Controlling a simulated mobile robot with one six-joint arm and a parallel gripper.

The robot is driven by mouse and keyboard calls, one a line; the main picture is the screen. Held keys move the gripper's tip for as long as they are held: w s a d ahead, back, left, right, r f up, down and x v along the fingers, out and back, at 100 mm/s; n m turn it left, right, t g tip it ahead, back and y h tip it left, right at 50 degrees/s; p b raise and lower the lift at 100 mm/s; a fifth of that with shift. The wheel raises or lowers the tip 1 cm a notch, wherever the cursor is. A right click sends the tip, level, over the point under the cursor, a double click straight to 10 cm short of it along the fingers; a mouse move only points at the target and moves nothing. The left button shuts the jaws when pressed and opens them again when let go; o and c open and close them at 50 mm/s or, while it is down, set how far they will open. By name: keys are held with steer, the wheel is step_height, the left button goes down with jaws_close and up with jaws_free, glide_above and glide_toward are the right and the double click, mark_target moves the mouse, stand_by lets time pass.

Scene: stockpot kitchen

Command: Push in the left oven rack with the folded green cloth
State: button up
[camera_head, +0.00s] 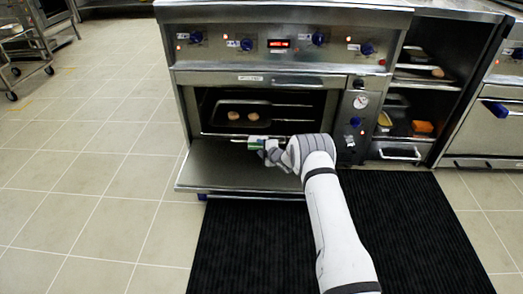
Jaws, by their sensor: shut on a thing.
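The oven (280,80) stands in front of me with its door (215,172) folded down. Inside on the left is a rack holding a dark tray (216,113) with two round brown items (253,116). My gripper (250,143) is just above the open door, at the oven's mouth, below the tray in the picture. It is shut on the green cloth (252,139), of which only a small part shows. A thin pale edge left of the cloth may be the rack's front. I cannot tell whether the cloth touches it.
A black ribbed mat (400,230) lies on the tiled floor before the oven. Open shelves with trays and an orange item (422,127) stand at right. A wheeled metal cart (22,50) is at far left. The floor at left is clear.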

steer(key=shift+w+d, duration=0.1)
steer(key=shift+w, duration=2.25)
steer(key=shift+w+r, duration=0.1)
